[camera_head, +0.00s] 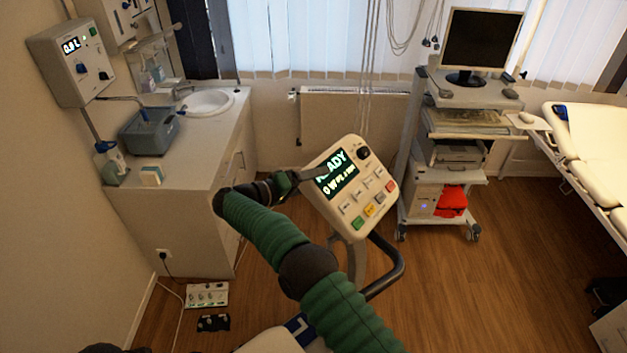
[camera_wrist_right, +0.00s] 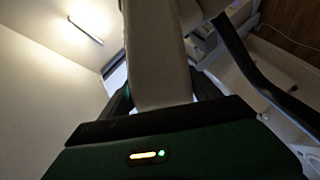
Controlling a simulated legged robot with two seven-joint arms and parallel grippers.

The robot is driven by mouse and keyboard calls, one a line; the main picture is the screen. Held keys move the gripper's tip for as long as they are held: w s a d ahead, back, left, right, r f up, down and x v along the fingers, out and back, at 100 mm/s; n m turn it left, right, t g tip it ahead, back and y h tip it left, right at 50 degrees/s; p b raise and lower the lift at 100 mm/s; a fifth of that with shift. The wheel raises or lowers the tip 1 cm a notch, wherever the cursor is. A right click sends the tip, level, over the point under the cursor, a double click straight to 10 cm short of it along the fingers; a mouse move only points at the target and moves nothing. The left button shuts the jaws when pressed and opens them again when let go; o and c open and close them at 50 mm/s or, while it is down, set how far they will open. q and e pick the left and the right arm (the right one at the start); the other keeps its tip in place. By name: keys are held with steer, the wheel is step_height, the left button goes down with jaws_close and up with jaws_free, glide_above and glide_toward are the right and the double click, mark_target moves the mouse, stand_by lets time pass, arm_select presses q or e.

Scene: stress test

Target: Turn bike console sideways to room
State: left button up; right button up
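The bike console (camera_head: 350,188) is a beige box with a lit green display and several coloured buttons. It is tilted on its post, its face towards my head camera. My right gripper (camera_head: 304,177) reaches its left edge, with one dark finger across the display's left side. In the right wrist view, a beige part of the console (camera_wrist_right: 158,50) fills the space between the two dark fingers (camera_wrist_right: 160,92), which sit close against both sides. Its face is hidden there. My left gripper cannot be made out.
A dark curved handlebar (camera_head: 388,268) is below the console. A wheeled cart (camera_head: 436,160) with a monitor stands behind right, a bed (camera_head: 590,140) at far right. A sink counter (camera_head: 200,165) is on the left. Wooden floor is open at lower right.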

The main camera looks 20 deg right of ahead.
steer(key=shift+o, duration=1.4)
steer(key=shift+a, duration=0.15)
